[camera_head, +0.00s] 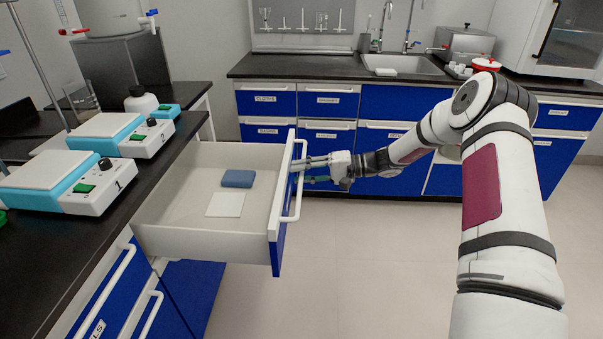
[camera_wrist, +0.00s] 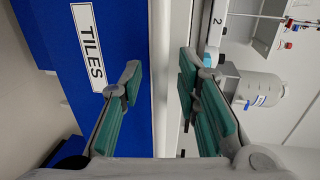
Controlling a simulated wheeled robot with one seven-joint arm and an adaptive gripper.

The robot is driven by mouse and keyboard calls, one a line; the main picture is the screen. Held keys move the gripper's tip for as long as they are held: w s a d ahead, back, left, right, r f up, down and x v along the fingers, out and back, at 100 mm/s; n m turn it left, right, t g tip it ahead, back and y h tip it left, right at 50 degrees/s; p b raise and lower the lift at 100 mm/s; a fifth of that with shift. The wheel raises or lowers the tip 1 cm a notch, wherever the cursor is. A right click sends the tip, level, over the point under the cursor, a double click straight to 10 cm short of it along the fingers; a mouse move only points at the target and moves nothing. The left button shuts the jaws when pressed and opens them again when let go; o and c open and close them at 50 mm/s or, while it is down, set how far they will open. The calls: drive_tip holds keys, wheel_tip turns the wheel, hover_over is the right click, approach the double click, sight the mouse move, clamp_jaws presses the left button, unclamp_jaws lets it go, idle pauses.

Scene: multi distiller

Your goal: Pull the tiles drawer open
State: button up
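The tiles drawer (camera_head: 215,157) stands well out from the left bench in the head view. A blue slab (camera_head: 237,178) and a flat white square (camera_head: 225,205) lie inside it. In the wrist view its blue front (camera_wrist: 112,60) bears a TILES label (camera_wrist: 88,48). The white drawer handle (camera_head: 297,205) runs along that front. My gripper (camera_head: 303,165) is at the far part of the handle. In the wrist view my gripper (camera_wrist: 159,75) has its green-padded fingers spread, with a pale bar, seemingly the handle (camera_wrist: 160,40), between them and gaps visible at both sides.
The black bench (camera_head: 150,190) on the left holds numbered hotplate stirrers (camera_head: 70,180). More blue drawers (camera_head: 325,103) and a sink (camera_head: 395,65) line the back wall. The floor (camera_head: 370,260) in front of the open drawer is clear.

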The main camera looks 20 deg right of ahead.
drive_tip(key=v, duration=1.1)
drive_tip(key=shift+d, duration=0.35)
drive_tip(key=shift+s, duration=0.1)
